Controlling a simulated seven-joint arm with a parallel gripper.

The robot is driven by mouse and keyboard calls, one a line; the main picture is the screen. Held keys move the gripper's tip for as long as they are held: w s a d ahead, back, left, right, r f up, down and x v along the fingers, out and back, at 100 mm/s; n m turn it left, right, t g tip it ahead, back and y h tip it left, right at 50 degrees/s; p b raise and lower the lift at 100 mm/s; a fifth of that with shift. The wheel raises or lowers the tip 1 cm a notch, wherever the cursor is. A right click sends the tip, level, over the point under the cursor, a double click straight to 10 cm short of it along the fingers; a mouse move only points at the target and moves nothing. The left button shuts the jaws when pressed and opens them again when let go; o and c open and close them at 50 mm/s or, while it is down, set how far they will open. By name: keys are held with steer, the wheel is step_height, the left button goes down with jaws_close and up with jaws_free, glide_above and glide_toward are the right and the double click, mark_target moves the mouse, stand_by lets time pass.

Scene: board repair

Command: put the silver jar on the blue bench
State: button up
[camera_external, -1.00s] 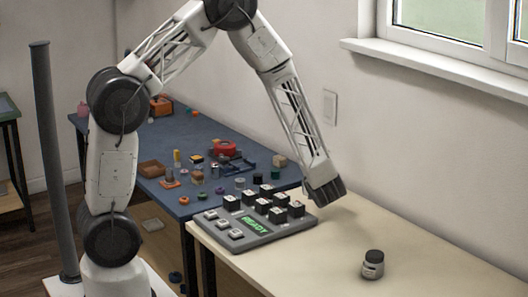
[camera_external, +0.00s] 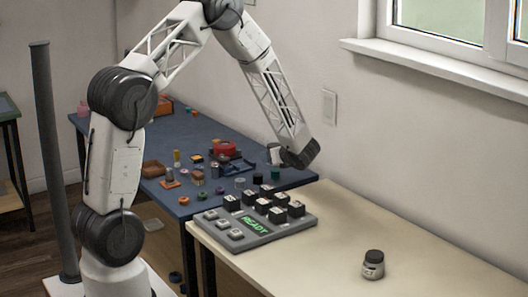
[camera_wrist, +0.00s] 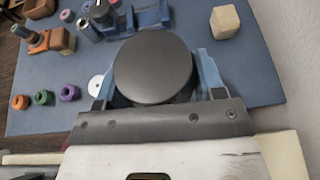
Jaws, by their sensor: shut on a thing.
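My gripper (camera_external: 299,155) is above the right end of the blue bench (camera_external: 222,135), near its edge with the cream table. In the wrist view, my gripper (camera_wrist: 156,84) is shut on a round thing (camera_wrist: 152,66) with a flat dark grey top. The sides of this held thing are hidden, so I cannot tell whether it is silver. A small grey jar (camera_external: 373,268) with a dark lid stands upright on the cream table, apart from my gripper. The bench also shows in the wrist view (camera_wrist: 130,120) beneath the held thing.
A keypad (camera_external: 240,240) with a green READY display lies on the cream table (camera_external: 330,235). Several small parts crowd the bench. A wooden cube (camera_wrist: 224,21) and colored rings (camera_wrist: 42,98) are on it. The bench surface right of the held thing looks clear.

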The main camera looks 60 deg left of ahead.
steer(key=s+a+n+g+h, duration=0.1)
steer(key=s+a+n+g, duration=0.2)
steer(key=s+a, duration=0.4)
steer(key=s+a+r+n+g+h, duration=0.1)
steer(key=s+a+n+g, duration=0.2)
steer(key=a, duration=1.9)
steer(key=s+a+r+n+g+h, duration=0.1)
steer(key=s+a+n+g+h, duration=0.1)
steer(key=s+a, duration=0.8)
steer(key=a+n+g, duration=0.1)
steer(key=a+g, duration=0.1)
steer(key=a, duration=0.2)
steer(key=shift+s+a+r+n, duration=0.25)
steer(key=shift+s+a+n, duration=0.05)
steer(key=shift+s+a, duration=0.1)
steer(key=shift+f, duration=0.1)
glide_above(167, 157)
steer(key=shift+s+d+f, duration=0.1)
steer(key=shift+s+f, duration=0.05)
steer(key=shift+f, duration=2.9)
steer(key=shift+f, duration=1.9)
steer(key=shift+f, duration=0.1)
